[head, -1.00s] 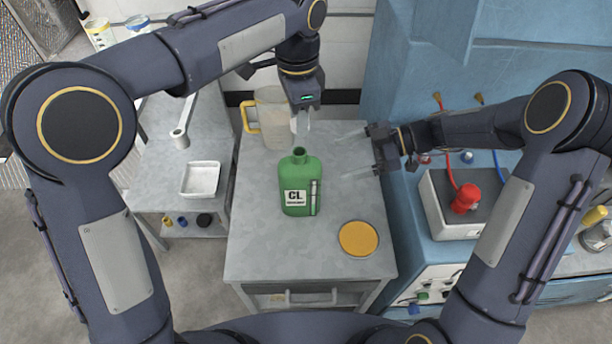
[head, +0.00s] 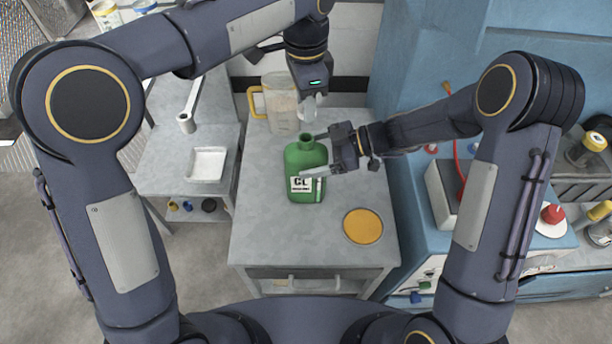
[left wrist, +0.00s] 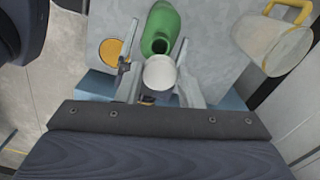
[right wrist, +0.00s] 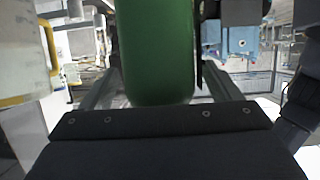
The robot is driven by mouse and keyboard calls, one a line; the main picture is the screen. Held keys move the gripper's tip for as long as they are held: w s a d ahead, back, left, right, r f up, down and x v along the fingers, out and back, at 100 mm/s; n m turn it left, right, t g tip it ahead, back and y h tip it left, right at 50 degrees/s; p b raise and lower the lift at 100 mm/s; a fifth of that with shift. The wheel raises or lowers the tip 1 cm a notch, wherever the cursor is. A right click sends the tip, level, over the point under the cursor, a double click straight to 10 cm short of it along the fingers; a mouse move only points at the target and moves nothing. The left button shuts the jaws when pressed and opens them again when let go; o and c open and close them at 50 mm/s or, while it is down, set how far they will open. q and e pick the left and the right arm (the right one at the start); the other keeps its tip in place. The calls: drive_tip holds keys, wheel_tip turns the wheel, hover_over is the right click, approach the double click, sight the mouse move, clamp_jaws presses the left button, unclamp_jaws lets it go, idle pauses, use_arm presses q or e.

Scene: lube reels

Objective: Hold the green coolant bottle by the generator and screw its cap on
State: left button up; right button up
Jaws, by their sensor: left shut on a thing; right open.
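The green coolant bottle (head: 303,186) stands upright on the grey metal table, its open neck facing up. My left gripper (head: 309,104) is shut on a pale round cap, seen best in the left wrist view (left wrist: 160,72). It holds the cap above and behind the bottle's neck, apart from it. My right gripper (head: 316,155) is open, with its fingers reaching from the right to either side of the bottle. In the right wrist view the bottle (right wrist: 157,50) fills the space between the fingers.
A clear jug with a yellow handle (head: 280,95) stands behind the bottle. An orange disc (head: 363,226) lies at the table's front right. A white tray (head: 208,165) sits on the left bench. Blue machinery (head: 400,60) borders the right side.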

drive_tip(key=shift+a+f, duration=0.3)
drive_tip(key=shift+a, duration=0.35)
drive_tip(key=c, duration=1.4)
use_arm(q)
drive_tip(key=shift+f, duration=2.5)
use_arm(e)
drive_tip(key=shift+c, duration=0.2)
